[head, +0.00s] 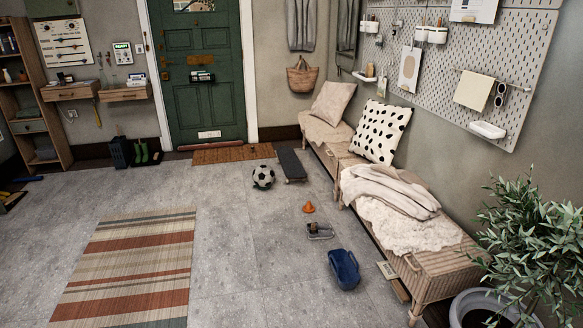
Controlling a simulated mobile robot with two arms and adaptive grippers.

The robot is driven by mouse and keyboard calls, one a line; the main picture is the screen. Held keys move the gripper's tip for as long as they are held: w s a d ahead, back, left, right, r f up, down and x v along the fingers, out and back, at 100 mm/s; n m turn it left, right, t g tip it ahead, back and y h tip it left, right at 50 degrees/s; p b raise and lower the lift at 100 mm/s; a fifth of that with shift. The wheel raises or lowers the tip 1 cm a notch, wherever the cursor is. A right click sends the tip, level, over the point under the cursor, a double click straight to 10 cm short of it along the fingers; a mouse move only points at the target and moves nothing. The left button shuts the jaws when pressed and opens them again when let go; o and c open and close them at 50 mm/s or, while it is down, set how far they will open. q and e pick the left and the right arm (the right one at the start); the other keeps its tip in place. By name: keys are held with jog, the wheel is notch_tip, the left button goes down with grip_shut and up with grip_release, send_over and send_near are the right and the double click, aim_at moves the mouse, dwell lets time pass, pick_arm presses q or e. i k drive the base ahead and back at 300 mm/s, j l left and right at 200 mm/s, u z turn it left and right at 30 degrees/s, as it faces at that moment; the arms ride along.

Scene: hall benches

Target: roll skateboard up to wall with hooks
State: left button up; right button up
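A dark skateboard (291,164) stands on the grey floor in the head view, just left of the bench and right of the soccer ball. Its long side points away toward the back wall, and small wheels show at its near end. A small panel with several hooks or hanging items (62,42) is on the back wall left of the green door. A bag (302,75) and dark cloths (301,25) hang on the wall right of the door; their hooks are too small to make out. Neither gripper is in view.
A striped rug (130,262) lies left. A doormat (233,153) fronts the green door (203,110). Floor between rug and ball is clear.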

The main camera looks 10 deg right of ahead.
aim_at(293, 169)
jog(key=i, duration=3.65)
jog(key=j+u, duration=0.05)
jog(key=j, duration=0.15)
